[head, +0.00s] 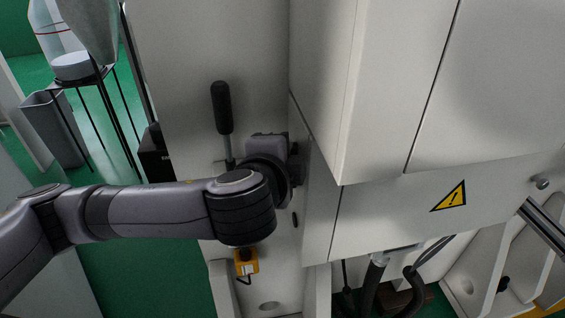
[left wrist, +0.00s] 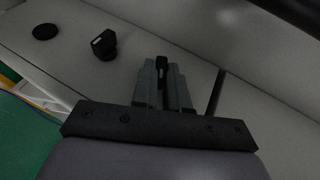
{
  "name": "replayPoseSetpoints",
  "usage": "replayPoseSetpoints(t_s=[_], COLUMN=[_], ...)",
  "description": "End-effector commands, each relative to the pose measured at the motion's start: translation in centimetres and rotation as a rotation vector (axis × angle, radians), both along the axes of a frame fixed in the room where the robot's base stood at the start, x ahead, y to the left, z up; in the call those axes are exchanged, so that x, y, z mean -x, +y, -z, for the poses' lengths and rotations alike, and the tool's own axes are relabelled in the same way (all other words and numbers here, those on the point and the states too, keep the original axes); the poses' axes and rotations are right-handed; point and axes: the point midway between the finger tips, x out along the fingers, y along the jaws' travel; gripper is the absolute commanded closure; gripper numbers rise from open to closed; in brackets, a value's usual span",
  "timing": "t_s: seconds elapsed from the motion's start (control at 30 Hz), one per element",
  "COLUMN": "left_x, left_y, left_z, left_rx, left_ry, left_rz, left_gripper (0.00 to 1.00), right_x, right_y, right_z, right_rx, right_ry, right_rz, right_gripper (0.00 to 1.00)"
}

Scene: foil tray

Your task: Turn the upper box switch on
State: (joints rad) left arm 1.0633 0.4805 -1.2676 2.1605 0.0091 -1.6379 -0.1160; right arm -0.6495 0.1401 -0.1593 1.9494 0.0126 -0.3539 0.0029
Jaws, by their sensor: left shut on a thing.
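My left arm reaches across the head view to the pale machine panel, and its gripper (head: 291,163) is against the panel beside the box's edge, mostly hidden by my wrist. In the left wrist view the left gripper (left wrist: 163,78) has its fingers close together on a small black switch piece (left wrist: 161,64) at the panel. Most of that piece is hidden between the fingers, so its on or off position cannot be told. A black knob (left wrist: 104,44) and a black round disc (left wrist: 45,31) sit on the same panel, apart from the fingers. My right gripper is not in view.
A black-handled lever (head: 222,108) stands just beside my left wrist. A yellow switch box (head: 246,262) is below it. The large white cabinet (head: 385,90) with a warning label (head: 450,196) juts out at right. Dark hoses (head: 372,282) hang below.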

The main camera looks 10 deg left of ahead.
Motion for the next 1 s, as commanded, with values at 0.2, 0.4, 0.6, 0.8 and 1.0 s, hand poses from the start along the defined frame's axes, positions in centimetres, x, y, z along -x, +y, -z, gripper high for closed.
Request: replayPoseSetpoints(t_s=[0.2, 0.4, 0.6, 0.8, 1.0], left_x=[0.2, 0.2, 0.1, 0.1, 0.1], left_y=[-0.1, -0.1, 0.0, 0.0, 0.0], left_z=[1.2, 1.2, 1.1, 1.0, 0.9], left_rx=[-0.070, -0.116, -0.146, -0.159, -0.163], left_ry=[-0.165, -0.280, -0.346, -0.376, -0.381], left_rz=[0.000, 0.000, -0.001, 0.000, 0.000], left_gripper=[1.00, 1.00, 1.00, 1.00, 1.00], right_x=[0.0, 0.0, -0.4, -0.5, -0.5], right_y=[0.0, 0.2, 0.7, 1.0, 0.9], right_z=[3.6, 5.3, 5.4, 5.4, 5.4], right_rx=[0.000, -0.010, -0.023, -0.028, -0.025], right_ry=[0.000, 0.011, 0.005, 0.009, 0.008], right_rz=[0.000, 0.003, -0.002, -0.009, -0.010], right_gripper=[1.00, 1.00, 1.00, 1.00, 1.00])
